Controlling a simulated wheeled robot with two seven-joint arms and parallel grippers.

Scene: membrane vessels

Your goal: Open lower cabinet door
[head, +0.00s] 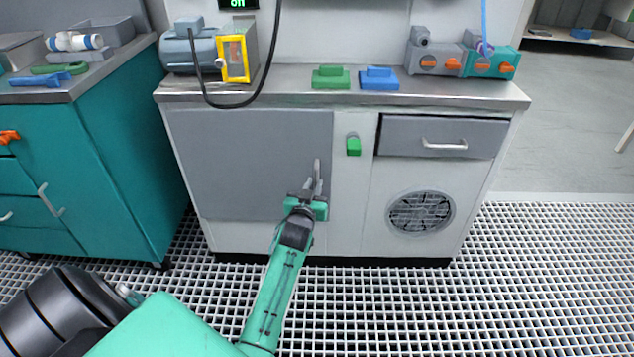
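The lower cabinet door (245,150) is a wide grey panel on the left half of the white cabinet front. It looks shut, flush with the front. My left gripper (315,178) is at the right edge of this door, pointing up and toward it. Its grey fingers overlap the grey panel, so I cannot tell whether they touch or hold a handle there. No separate door handle shows clearly; it may be hidden by the fingers. My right gripper is not in view.
A grey drawer (400,134) with a bar handle and a round vent (421,213) are to the right. A green switch (353,145) sits between. A black cable (236,104) hangs over the counter edge. A teal cabinet (110,160) stands left. The grating floor is clear.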

